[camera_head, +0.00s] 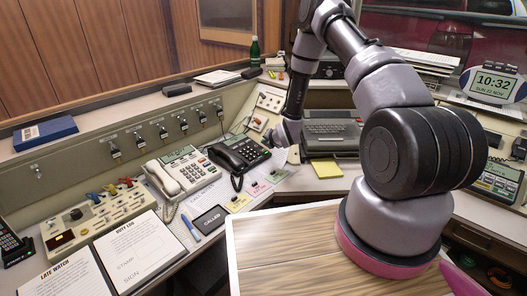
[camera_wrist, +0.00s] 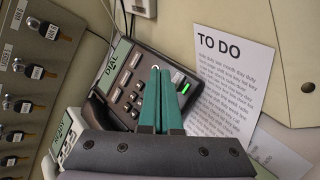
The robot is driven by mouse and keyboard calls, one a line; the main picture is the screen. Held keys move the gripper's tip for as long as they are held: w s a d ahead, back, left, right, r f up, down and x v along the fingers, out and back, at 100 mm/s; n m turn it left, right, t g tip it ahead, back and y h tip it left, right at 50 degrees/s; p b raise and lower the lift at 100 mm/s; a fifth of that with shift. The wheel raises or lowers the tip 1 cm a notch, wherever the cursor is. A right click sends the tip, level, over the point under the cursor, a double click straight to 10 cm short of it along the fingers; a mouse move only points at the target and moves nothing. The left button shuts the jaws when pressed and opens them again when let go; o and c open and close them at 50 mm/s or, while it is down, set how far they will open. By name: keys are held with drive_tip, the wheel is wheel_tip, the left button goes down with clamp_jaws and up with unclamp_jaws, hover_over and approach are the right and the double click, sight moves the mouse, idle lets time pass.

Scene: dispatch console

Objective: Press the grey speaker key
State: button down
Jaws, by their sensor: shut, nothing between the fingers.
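The black desk phone (camera_head: 240,154) stands on the console beside the cream phone (camera_head: 183,172). In the wrist view the black phone (camera_wrist: 130,85) shows its small display, dark keys, and a green light (camera_wrist: 180,79) near its right edge. I cannot clearly make out the grey speaker key; my fingers cover part of the keypad. My gripper (camera_wrist: 160,72) has teal fingers, shut and empty, with the tips over the phone's face. I cannot tell whether they touch it. In the head view my gripper (camera_head: 283,139) is just right of the black phone.
A TO DO sheet (camera_wrist: 236,85) lies right of the black phone. Key switches (camera_wrist: 22,105) line the panel at left. In the head view, a typewriter-like machine (camera_head: 331,132) and a yellow note pad (camera_head: 326,170) are to the right, with coloured cards (camera_head: 257,189) in front.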

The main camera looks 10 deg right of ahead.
sight(266, 155)
drive_tip(key=shift+s+d+r, duration=0.1)
drive_tip(key=shift+s+r, duration=0.05)
drive_tip(key=shift+r, duration=0.8)
drive_tip(key=shift+s+d+r, duration=0.1)
drive_tip(key=shift+r, duration=0.8)
